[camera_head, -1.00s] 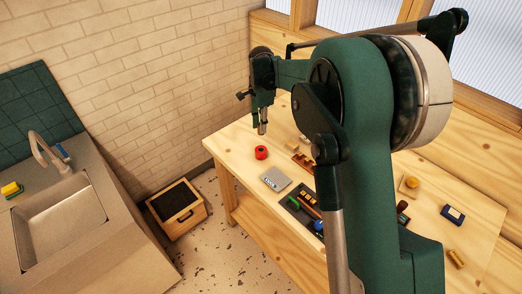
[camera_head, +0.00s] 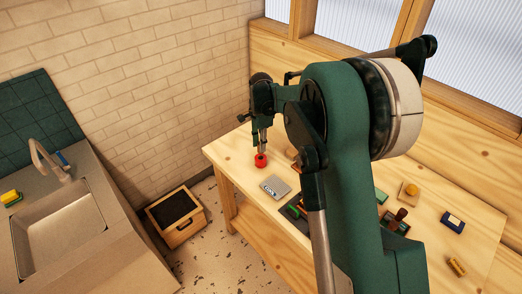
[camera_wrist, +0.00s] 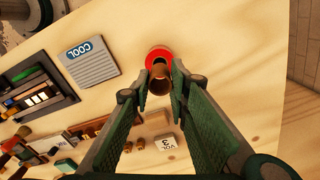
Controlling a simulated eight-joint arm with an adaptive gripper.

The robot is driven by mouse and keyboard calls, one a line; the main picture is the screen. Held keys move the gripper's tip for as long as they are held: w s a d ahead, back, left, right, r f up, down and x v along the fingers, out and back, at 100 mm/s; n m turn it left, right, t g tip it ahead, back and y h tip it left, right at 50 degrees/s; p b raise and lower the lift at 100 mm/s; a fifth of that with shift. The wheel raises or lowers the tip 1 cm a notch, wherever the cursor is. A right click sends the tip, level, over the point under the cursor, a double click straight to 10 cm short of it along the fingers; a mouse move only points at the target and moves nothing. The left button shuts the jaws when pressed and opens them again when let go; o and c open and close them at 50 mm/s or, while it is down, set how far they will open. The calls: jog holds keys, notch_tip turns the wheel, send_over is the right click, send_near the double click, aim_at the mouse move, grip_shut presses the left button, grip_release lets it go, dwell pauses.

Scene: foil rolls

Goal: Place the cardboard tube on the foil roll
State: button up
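The red foil roll (camera_head: 261,161) stands on the wooden table near its left end. In the wrist view the foil roll (camera_wrist: 156,51) shows as a red ring just beyond my fingertips. The brown cardboard tube (camera_wrist: 160,80) is held between my two fingers, its far end overlapping the red ring. My gripper (camera_wrist: 161,82) is shut on the tube. In the head view my gripper (camera_head: 262,138) points down directly above the roll, with the tube's lower end at the roll's top. I cannot tell whether the tube touches the roll or sits in it.
A grey card marked COOL (camera_wrist: 90,62) lies beside the roll. A dark tray (camera_wrist: 38,85) holds small items. A white block (camera_wrist: 165,141) and brown wooden pieces (camera_wrist: 90,128) lie nearby. The tabletop (camera_wrist: 235,60) right of the roll in the wrist view is bare.

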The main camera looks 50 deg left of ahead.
jog(key=shift+f, duration=0.1)
jog(key=shift+f, duration=1.75)
jog(key=shift+f, duration=0.2)
jog(key=o, duration=0.6)
jog(key=shift+r, duration=0.2)
notch_tip(320, 180, up, 12)
dwell(0.4)
